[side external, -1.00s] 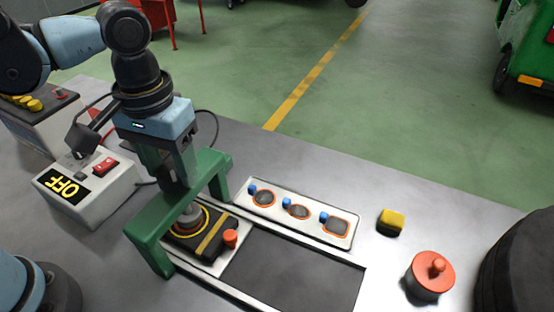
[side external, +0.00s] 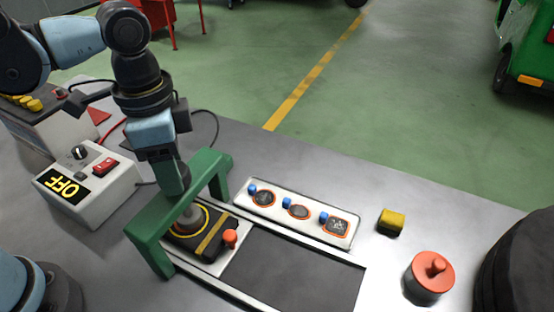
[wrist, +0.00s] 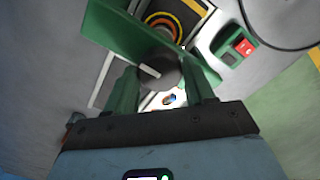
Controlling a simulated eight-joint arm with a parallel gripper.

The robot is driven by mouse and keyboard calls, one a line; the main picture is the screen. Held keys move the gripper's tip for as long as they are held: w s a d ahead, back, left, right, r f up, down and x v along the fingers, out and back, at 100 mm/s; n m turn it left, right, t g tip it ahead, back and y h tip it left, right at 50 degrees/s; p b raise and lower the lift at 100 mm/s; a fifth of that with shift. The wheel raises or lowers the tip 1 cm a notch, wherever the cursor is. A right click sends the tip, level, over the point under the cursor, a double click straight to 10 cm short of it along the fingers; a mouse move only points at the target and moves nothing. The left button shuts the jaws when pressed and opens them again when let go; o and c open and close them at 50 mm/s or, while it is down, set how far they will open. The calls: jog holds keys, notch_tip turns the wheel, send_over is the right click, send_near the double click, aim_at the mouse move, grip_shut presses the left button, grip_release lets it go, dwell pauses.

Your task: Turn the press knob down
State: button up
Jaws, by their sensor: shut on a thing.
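The green press frame (side external: 150,233) straddles the left end of the rail. The dark round press knob (wrist: 158,72), with a white line on its top, shows in the wrist view beside the frame's crossbar. My gripper (wrist: 162,88) is shut on the knob, one green finger on each side. In the side view my gripper (side external: 174,182) points down at the crossbar and hides the knob. Below the crossbar, a grey ram (side external: 188,217) stands over a black block (side external: 208,240) with a yellow ring and stripe. I cannot tell whether the ram touches it.
A white control box (side external: 95,192) reading OFF, with a red switch, stands left of the press. A white tray (side external: 342,241) with several blue-and-orange-marked parts lies to the right. A yellow block (side external: 391,221) and a red-topped cylinder (side external: 431,272) stand farther right.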

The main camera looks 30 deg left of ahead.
jog(key=m, duration=0.5)
jog(key=shift+m, duration=0.4)
jog(key=m, duration=0.5)
jog(key=shift+m, duration=0.4)
jog(key=o, duration=1)
jog(key=shift+o, duration=0.2)
notch_tip(320, 180, up, 12)
jog(key=w+a+f+n+t, duration=0.3)
jog(key=a+f+n+t, duration=0.4)
jog(key=a+f+n, duration=0.6)
jog(key=a+n, duration=0.1)
jog(key=n, duration=0.6)
jog(key=shift+f+n, duration=0.3)
jog(key=shift+n, duration=0.1)
